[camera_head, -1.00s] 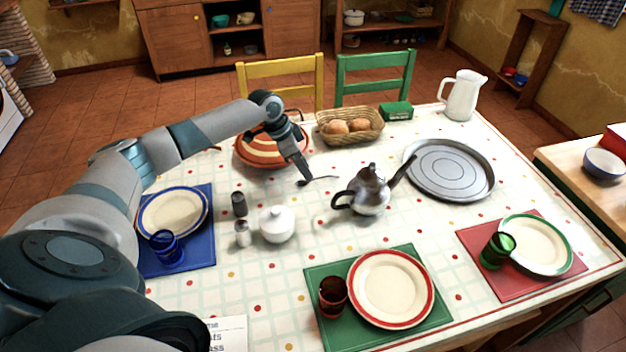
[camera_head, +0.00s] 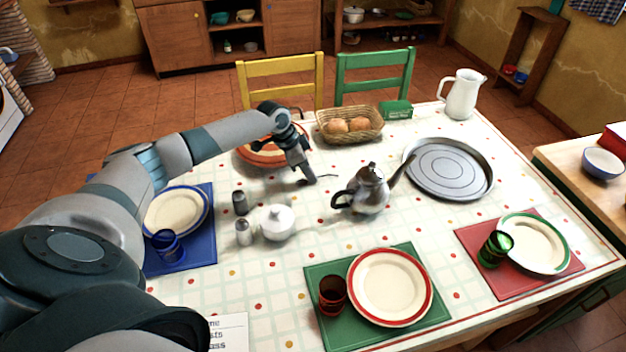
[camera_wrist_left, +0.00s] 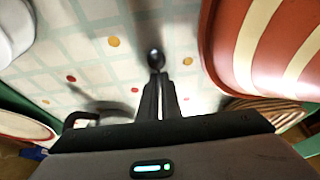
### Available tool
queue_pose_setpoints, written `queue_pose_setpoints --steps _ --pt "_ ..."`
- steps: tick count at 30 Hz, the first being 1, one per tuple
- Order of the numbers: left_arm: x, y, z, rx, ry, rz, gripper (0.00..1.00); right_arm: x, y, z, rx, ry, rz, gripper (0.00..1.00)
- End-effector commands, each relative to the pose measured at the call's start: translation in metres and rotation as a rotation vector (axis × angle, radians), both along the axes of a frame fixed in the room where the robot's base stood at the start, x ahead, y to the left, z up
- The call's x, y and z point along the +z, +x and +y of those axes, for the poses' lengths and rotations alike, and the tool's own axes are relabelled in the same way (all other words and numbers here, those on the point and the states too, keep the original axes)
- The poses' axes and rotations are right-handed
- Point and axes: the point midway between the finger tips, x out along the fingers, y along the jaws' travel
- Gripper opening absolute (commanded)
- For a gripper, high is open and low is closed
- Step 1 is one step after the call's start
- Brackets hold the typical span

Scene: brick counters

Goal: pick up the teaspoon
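The teaspoon is small and dark metal and lies on the checked tablecloth between the striped dish and the teapot. Its thin handle (camera_head: 328,176) sticks out to the right of my left gripper (camera_head: 310,181), whose fingertips are down at the cloth and hide the rest. In the left wrist view the spoon's rounded bowl (camera_wrist_left: 156,58) shows just beyond the tips of my left gripper (camera_wrist_left: 161,78). The fingers are nearly together there and look closed on the spoon; the contact itself is hard to see. My right gripper is not in view.
The silver teapot (camera_head: 370,190) stands close on the right. The red-striped dish (camera_head: 262,154) is behind my left gripper, with the bread basket (camera_head: 349,136) beyond. The white sugar bowl (camera_head: 277,224) and two shakers stand nearer. Bare cloth lies around the spoon.

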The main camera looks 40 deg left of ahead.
Motion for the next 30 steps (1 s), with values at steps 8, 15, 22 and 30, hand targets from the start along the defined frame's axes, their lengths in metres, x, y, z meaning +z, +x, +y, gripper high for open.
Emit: queue_pose_setpoints --steps 8,15,22,30 --pt "0.0 0.0 0.0 0.0 0.0 0.0 0.0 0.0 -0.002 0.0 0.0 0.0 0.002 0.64" --pt "0.009 0.001 0.0 0.0 -0.001 -0.002 0.0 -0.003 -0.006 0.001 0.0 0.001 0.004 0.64" --pt "0.039 0.001 0.0 0.0 0.0 -0.004 0.0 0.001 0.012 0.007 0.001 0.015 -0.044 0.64" --pt "0.083 0.001 0.0 -0.001 0.001 -0.003 0.0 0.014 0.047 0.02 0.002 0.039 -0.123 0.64"
